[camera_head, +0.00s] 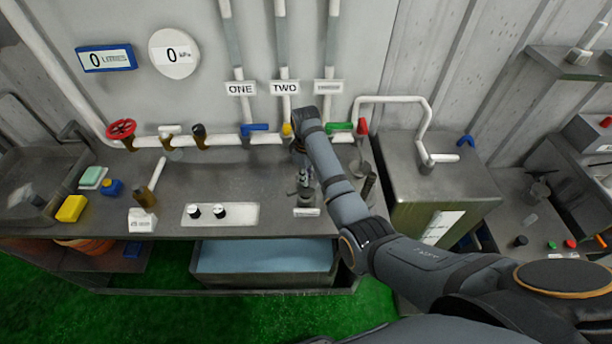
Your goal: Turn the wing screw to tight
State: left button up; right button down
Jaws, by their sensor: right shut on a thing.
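My right arm comes in from the lower right and bends down at the wrist over the bench. My right gripper (303,186) points down at a small dark metal fitting on the bench, just behind a small label plate (307,212). It is shut on a small part there, which looks to be the wing screw. The fingers and wrist mostly hide that part, so its wing angle and how tight it is cannot be told. My left gripper is not in view.
A metal tank (440,180) stands right.

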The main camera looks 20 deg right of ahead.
jog(key=m, duration=0.5)
jog(key=shift+m, duration=0.3)
jog(key=m, duration=0.4)
jog(key=shift+m, duration=0.3)
jog(key=c, duration=1.3)
grip_release()
jog(key=shift+r, duration=0.1)
notch_tip(320, 180, up, 7)
jog(key=shift+r, duration=0.15)
